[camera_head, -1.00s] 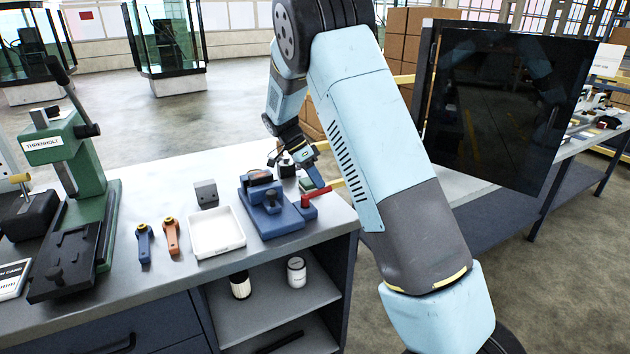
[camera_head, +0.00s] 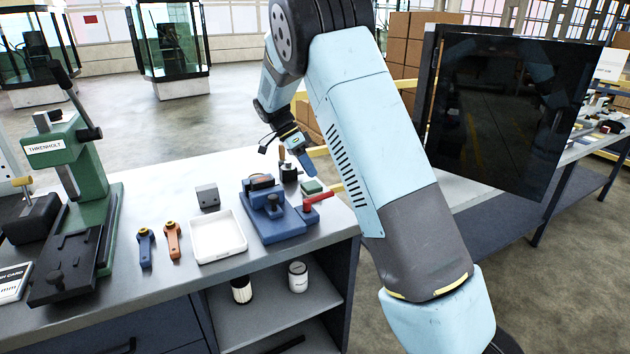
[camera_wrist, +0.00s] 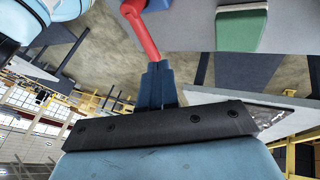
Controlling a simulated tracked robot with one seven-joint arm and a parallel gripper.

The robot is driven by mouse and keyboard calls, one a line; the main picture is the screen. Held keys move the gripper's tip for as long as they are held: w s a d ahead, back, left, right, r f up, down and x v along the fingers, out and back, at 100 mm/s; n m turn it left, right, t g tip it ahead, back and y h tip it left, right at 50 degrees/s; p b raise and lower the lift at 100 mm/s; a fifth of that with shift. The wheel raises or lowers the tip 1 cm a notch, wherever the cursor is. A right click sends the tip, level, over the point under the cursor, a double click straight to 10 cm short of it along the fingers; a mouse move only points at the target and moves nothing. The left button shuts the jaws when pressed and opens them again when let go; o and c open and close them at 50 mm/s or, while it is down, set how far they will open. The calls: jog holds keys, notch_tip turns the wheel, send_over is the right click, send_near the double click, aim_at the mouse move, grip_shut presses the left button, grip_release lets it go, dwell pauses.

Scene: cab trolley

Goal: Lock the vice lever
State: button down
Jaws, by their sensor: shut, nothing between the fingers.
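The blue vice (camera_head: 278,222) stands near the right end of the grey workbench. Its red lever (camera_head: 317,199) sticks out from the vice's right side, its free end pointing right and slightly up in the head view. My gripper (camera_head: 309,170) is shut and empty, above and behind the lever and apart from it in the head view. In the wrist view the closed blue fingers (camera_wrist: 157,82) point toward the red lever (camera_wrist: 140,28), which shows just past their tips.
A green-topped block (camera_head: 311,187) lies behind the lever and a small dark item (camera_head: 289,172) stands near my fingers. A white tray (camera_head: 217,254), a grey block (camera_head: 207,196), blue (camera_head: 146,247) and orange (camera_head: 173,240) handles, and a green press (camera_head: 85,170) are to the left.

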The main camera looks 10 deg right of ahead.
jog(key=v, duration=0.4)
jog(key=shift+a, duration=0.1)
jog(key=s+d+r+n+t+y, duration=0.2)
jog(key=s+d+r+n, duration=0.2)
jog(key=s+r, duration=0.4)
jog(key=s+d+r+n+t+y, duration=0.2)
jog(key=s+d+r+n, duration=0.25)
jog(key=s, duration=0.45)
jog(key=s+d+n+t+y, duration=0.1)
jog(key=s+n+t, duration=0.4)
jog(key=s, duration=1.6)
jog(key=n, duration=0.3)
jog(key=shift+d+r+t, duration=0.2)
jog(key=shift+d+t, duration=0.1)
jog(key=shift+d, duration=0.05)
